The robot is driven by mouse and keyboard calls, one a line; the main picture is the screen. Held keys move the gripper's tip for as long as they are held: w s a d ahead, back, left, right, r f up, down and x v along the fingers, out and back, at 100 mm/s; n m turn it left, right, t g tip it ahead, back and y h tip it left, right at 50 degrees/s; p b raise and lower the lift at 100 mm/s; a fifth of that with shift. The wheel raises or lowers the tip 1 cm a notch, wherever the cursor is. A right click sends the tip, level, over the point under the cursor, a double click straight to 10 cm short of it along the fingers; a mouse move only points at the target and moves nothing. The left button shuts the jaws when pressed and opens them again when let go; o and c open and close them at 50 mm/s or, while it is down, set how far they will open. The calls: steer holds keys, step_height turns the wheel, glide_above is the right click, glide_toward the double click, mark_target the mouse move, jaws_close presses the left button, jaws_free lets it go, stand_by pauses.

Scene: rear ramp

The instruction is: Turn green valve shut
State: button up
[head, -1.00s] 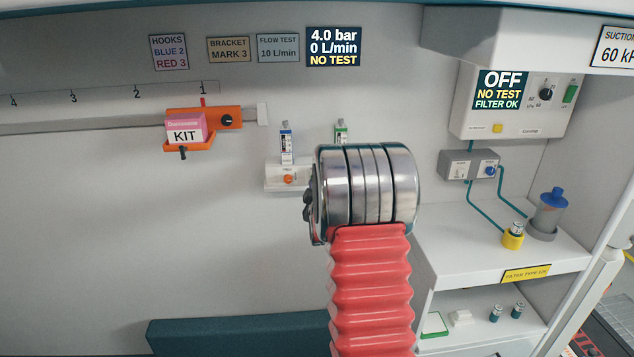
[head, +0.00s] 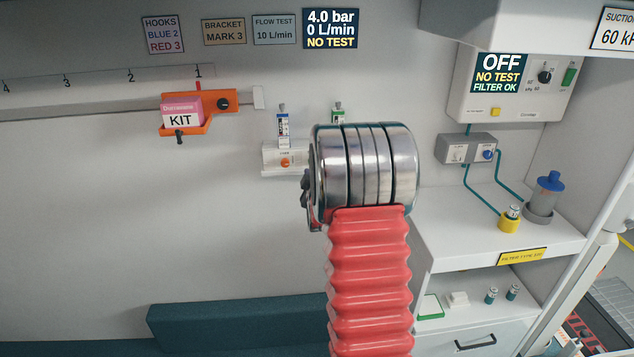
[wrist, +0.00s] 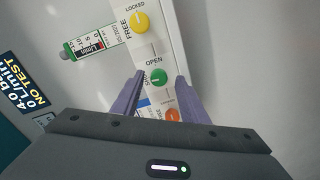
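The green valve (wrist: 156,77) is a round knob on a white wall panel (wrist: 149,47) in the wrist view, beside the word OPEN. A pale mark shows on the knob. My gripper (wrist: 159,80) has two purple fingers set apart, one on each side of the knob in the picture; I cannot tell whether they touch it. Nothing is held. In the head view my arm hides the green valve and most of the gripper. The green-labelled flowmeter (head: 338,112) shows only its top there; it also shows in the wrist view (wrist: 89,40).
A yellow knob (wrist: 139,22) marked LOCKED and an orange knob (wrist: 173,115) flank the green one. A blue flowmeter (head: 283,127) stands left of my arm. The display (head: 331,29) reads 4.0 bar, 0 L/min, NO TEST. A shelf unit (head: 460,235) is at right.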

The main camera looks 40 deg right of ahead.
steer(key=v, duration=1.3)
steer(key=shift+f, duration=0.1)
steer(key=s+a+r+m+g+y, duration=0.1)
steer(key=s+a+m+g+y, duration=0.15)
steer(key=a, duration=0.75)
steer(key=s+a+r+m+g+y, duration=0.15)
steer(key=a+y, duration=0.25)
steer(key=a, duration=0.6)
steer(key=s+a+m+g+y, duration=0.2)
steer(key=s+a+g+y, duration=0.1)
steer(key=s+a, duration=1.2)
steer(key=s+g, duration=0.1)
steer(key=s, duration=0.3)
steer(key=shift+s+a+g, duration=0.2)
steer(key=shift+a+g, duration=0.15)
steer(key=shift+g, duration=0.05)
steer(key=shift+f, duration=0.1)
steer(key=shift+c, duration=0.4)
